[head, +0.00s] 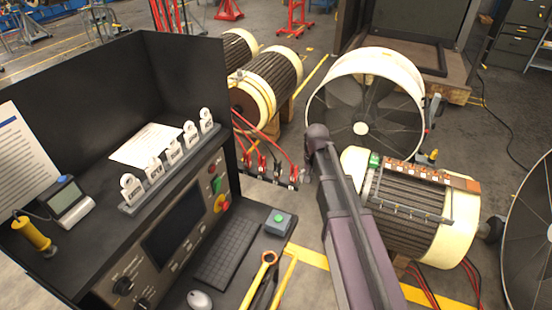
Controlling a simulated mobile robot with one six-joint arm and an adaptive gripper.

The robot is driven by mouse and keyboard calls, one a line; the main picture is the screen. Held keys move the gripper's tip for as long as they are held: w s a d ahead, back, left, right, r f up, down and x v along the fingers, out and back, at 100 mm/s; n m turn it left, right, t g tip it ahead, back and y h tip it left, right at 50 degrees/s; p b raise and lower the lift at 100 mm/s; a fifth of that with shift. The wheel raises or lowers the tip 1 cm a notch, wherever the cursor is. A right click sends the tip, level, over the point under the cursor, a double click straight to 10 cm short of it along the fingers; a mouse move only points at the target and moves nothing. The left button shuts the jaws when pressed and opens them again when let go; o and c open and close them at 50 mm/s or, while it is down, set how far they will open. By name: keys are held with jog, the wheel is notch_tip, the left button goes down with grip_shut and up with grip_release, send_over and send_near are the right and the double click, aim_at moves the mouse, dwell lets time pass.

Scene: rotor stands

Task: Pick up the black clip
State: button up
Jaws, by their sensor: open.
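Several small clips (262,166) on red and dark cables sit in a row on a dark rail between the console and the motor stands. Some look red and some dark; they are too small to tell the black clip apart surely. My arm rises from the bottom edge to a rounded joint just right of this row. My gripper cannot be made out; the arm's far end is hidden behind its own link.
A cream-ended rotor (447,228) stands at right, with a large fan housing (368,98) behind. More rotors (268,82) stand at the back. Cables trail over the floor.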

notch_tip(320, 180, up, 10)
jog(key=m+p, duration=0.2)
jog(key=p, duration=0.6)
send_over(278, 161)
jog(key=shift+s+p, duration=0.1)
jog(key=shift+p, duration=0.2)
jog(key=shift+d, duration=0.1)
notch_tip(278, 161, down, 8)
jog(key=b, duration=0.8)
jog(key=shift+f, duration=0.15)
jog(key=shift+f+b, duration=0.15)
jog(key=shift+b, duration=0.2)
jog(key=shift+f+b, duration=2.6)
